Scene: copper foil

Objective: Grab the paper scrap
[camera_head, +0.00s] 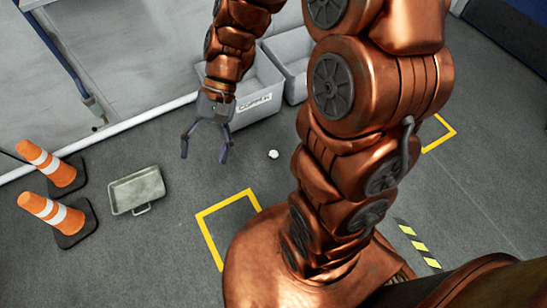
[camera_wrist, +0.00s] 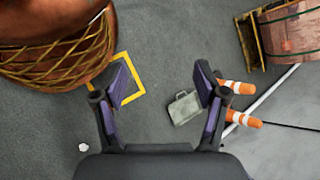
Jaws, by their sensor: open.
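The paper scrap (camera_head: 273,154) is a small white crumpled piece on the grey floor, in front of the grey bins. It also shows in the wrist view (camera_wrist: 83,147) at the lower left, outside the space between my fingers. My gripper (camera_head: 204,158) hangs above the floor to the left of the scrap, with its two dark fingers spread and nothing between them. In the wrist view my gripper (camera_wrist: 160,82) is open over bare floor.
Two grey bins (camera_head: 257,102) stand behind the scrap, one labelled. A metal tray (camera_head: 137,190) and two orange-white cones (camera_head: 50,166) are at the left. Yellow corner tape (camera_head: 207,237) marks the floor. The wrist view shows a brown, barrel-like object (camera_wrist: 290,32) at upper right. Floor around the scrap is clear.

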